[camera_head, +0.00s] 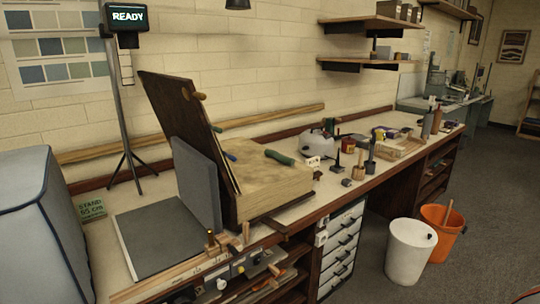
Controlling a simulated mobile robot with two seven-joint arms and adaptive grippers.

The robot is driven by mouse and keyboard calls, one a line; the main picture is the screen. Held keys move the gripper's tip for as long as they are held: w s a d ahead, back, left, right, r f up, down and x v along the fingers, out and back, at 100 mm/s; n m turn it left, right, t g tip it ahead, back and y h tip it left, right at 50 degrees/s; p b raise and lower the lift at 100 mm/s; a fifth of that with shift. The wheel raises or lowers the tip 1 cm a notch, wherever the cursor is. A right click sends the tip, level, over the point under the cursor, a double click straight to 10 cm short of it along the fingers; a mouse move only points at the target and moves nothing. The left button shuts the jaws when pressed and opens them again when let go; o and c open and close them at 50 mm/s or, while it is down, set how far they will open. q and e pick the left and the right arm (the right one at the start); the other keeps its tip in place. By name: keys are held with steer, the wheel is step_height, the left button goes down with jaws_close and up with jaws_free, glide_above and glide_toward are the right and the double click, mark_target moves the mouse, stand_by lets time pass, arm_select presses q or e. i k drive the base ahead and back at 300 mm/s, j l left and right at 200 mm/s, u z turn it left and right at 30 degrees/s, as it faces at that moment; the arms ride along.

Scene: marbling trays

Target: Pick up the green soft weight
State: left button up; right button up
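A rounded, elongated dark green item (280,157), which looks like the green soft weight, lies on top of the wooden box (262,183) on the bench. Neither of my grippers is in view.
Tools and jars crowd the bench to the right. A white bin (408,252) and an orange bucket (441,240) stand on the floor. A READY display (128,17) stands on a tripod.

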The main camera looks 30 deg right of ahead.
mark_target(289, 161)
steer(key=i+l+u, duration=0.2)
steer(key=l, duration=0.8)
steer(key=l+u, duration=0.2)
steer(key=l, duration=0.75)
steer(key=i+l, duration=0.1)
steer(key=l, duration=0.9)
steer(key=i+l+u, duration=0.1)
steer(key=l, duration=0.9)
